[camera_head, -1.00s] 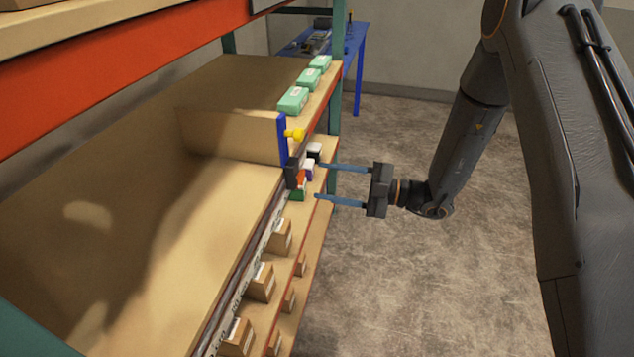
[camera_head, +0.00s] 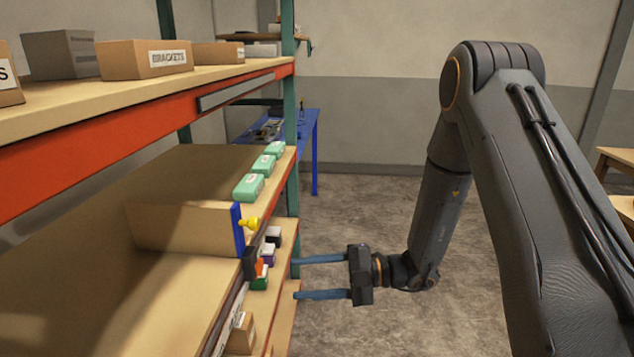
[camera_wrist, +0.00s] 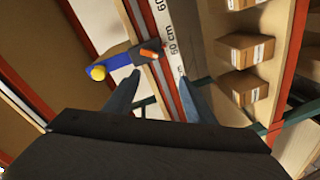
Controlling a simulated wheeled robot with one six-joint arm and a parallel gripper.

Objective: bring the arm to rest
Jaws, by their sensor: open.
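My gripper (camera_head: 297,277) is open and empty in the head view, its two blue fingers pointing left at the shelf front. It is a little right of the small coloured items at the shelf edge and looks apart from them. My arm rises from it on the right of the head view. In the wrist view my gripper (camera_wrist: 158,95) has its fingers spread, with the marked shelf edge beyond them. A blue plate (camera_head: 239,230) with a yellow knob (camera_head: 250,224) stands on the shelf edge; the knob also shows in the wrist view (camera_wrist: 97,72).
Several green boxes (camera_head: 248,187) line the shelf edge. Cardboard boxes (camera_wrist: 244,48) sit on a lower shelf. A bracket box (camera_head: 145,59) stands on the upper shelf above its red beam (camera_head: 130,120). A blue table (camera_head: 315,152) is behind. The floor (camera_head: 345,215) beyond the gripper is clear.

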